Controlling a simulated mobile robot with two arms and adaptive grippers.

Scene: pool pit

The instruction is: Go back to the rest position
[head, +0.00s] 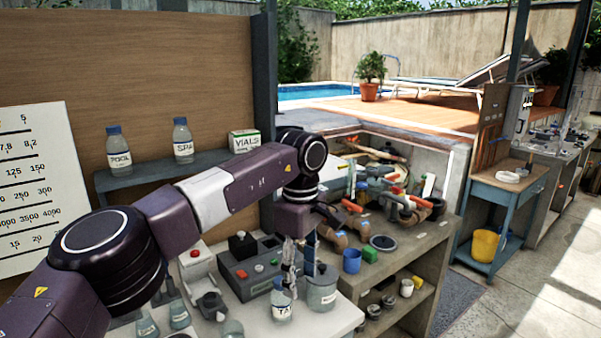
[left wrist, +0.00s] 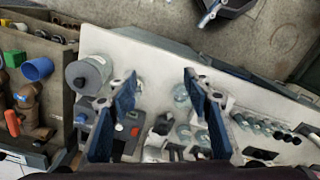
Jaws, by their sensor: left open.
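My left arm reaches in from the left over the white counter (head: 345,322). My left gripper (head: 292,262) points down above the counter, behind and just above a labelled bottle with a dark cap (head: 282,302) and a grey lidded jar (head: 322,290). In the left wrist view the two blue fingers (left wrist: 160,88) stand wide apart with nothing held between them. The white counter top (left wrist: 150,65) shows below and beyond them. The jar (left wrist: 88,74) lies to the left of the fingers there. My right gripper does not show in the head view.
A grey test box (head: 250,268) and several glass vessels stand close around the gripper. A shelf holds the POOL bottle (head: 118,150), SPA bottle (head: 183,140) and VIALS box (head: 244,141). A blue cup (head: 351,260) and pipe fittings crowd the bench at right. Paved floor at far right is open.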

